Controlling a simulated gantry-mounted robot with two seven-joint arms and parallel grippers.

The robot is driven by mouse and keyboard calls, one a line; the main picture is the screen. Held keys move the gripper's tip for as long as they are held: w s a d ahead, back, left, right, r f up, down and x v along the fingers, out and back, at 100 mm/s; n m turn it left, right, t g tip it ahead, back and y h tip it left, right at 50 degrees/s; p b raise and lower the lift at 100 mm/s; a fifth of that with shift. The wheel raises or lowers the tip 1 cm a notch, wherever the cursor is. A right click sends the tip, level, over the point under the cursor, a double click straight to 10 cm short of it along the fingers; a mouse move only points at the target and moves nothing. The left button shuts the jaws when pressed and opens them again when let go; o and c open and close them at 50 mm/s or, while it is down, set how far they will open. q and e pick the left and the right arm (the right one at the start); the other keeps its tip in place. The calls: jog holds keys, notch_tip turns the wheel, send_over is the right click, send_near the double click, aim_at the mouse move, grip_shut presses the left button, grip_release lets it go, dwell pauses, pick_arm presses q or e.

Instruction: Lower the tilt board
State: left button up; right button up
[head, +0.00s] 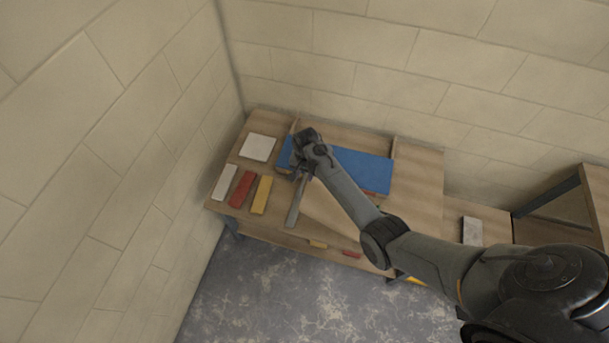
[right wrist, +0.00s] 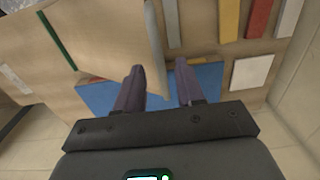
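The tilt board appears to be the tan wooden panel (head: 327,211) on the workbench, in front of a flat blue panel (head: 362,169). My right arm crosses over both and hides part of them, so I cannot tell the board's exact tilt. My right gripper (head: 299,172) is over the left end of the blue panel. In the right wrist view the right gripper (right wrist: 160,88) has its fingers apart. A corner of the tan board (right wrist: 105,40) shows between them, with blue panel (right wrist: 210,80) beyond; I cannot tell whether they touch. My left gripper is not in view.
A white square (head: 257,148) and white, red (head: 242,189) and yellow (head: 262,195) bars lie left of the gripper. A grey strip (head: 295,203) runs beside the board. Walls stand close behind and left. A shelf unit (head: 594,200) stands right.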

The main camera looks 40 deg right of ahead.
jog(key=shift+f, duration=0.6)
jog(key=shift+c, duration=0.5)
grip_shut()
